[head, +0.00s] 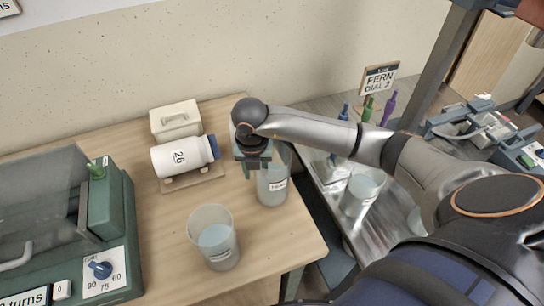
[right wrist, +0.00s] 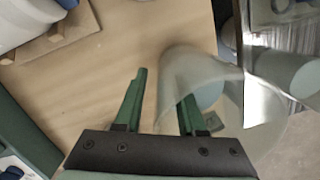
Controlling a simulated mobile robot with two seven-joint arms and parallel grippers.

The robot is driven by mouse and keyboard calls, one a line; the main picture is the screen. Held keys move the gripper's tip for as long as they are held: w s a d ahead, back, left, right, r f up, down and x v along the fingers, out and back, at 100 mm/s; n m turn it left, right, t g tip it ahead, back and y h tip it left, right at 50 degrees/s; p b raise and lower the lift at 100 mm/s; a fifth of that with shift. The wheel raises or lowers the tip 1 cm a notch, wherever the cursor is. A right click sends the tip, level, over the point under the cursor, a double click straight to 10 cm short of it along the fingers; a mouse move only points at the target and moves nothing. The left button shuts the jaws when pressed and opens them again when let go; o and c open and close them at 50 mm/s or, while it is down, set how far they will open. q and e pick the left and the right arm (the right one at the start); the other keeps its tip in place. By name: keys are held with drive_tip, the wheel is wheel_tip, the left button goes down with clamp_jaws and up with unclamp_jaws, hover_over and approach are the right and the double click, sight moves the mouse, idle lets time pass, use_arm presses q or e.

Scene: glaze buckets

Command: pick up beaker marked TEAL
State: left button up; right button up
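A clear beaker (head: 272,190) with pale contents and a small label stands upright near the right edge of the wooden table in the head view; the label is too small to read surely as TEAL. A second labelled beaker (head: 222,247) stands nearer the front edge. My right gripper (head: 257,168) is at the upper left of the first beaker, partly covering its top. In the right wrist view its green fingers (right wrist: 163,84) are apart. A clear beaker (right wrist: 205,80) overlaps the right finger there; whether that finger is inside or behind the glass is unclear. My left gripper is out of view.
A white jar marked 26 (head: 180,158) lies on a wooden cradle, with a white box (head: 175,121) behind it. A green machine (head: 108,205) stands left. Another beaker (head: 362,188) and coloured bottles (head: 388,108) stand on the metal table right, across a gap.

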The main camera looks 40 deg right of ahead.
clamp_jaws()
drive_tip(key=shift+r, duration=0.1)
idle(1.2)
